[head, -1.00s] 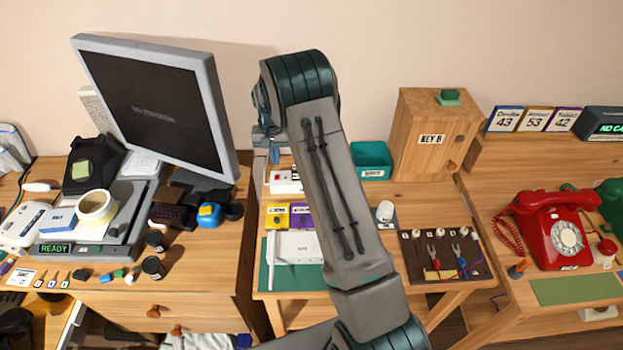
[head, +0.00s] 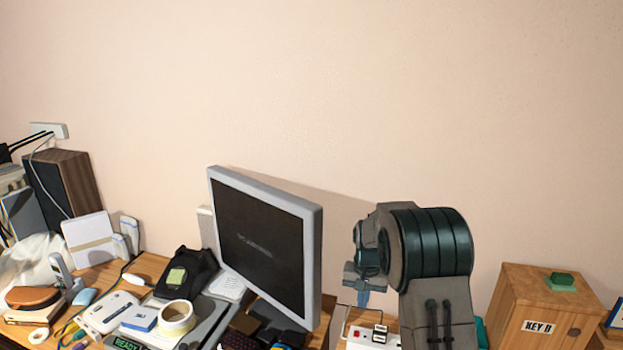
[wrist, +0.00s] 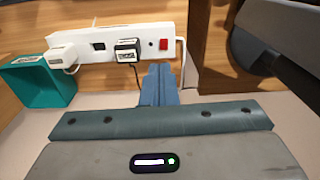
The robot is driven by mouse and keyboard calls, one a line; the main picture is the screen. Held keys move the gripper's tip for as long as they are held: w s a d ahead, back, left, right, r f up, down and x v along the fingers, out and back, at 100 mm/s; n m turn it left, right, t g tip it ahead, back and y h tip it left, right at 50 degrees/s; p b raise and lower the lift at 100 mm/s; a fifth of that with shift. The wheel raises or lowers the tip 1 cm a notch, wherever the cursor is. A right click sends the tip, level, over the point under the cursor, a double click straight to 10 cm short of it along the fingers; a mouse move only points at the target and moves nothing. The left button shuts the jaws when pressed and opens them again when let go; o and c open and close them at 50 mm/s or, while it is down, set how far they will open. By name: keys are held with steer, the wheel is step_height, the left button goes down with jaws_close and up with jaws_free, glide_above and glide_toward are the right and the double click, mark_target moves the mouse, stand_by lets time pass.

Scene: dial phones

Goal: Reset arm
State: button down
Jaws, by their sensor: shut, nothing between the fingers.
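My gripper (wrist: 158,84) shows in the wrist view with its blue-grey fingers together and nothing between them. It points toward a white power strip (wrist: 105,42) with plugs in it and a red switch; I cannot tell whether it touches the strip. In the head view my gripper (head: 363,297) shows small, just left of my folded arm link, above the same strip (head: 372,336). My arm hides part of the desk behind it.
A monitor (head: 262,245) stands left of my arm. A wooden key box (head: 540,310) is at the right. A teal bin (wrist: 38,84) is beside the strip in the wrist view. A tape roll (head: 176,318) and other clutter fill the left desk. The wall above is clear.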

steer(key=s+r+n+t, duration=0.2)
steer(key=s+r, duration=1.2)
steer(key=s, duration=0.2)
steer(key=s+r+n+t, duration=0.1)
steer(key=s, duration=1.7)
steer(key=shift+a+r, duration=0.1)
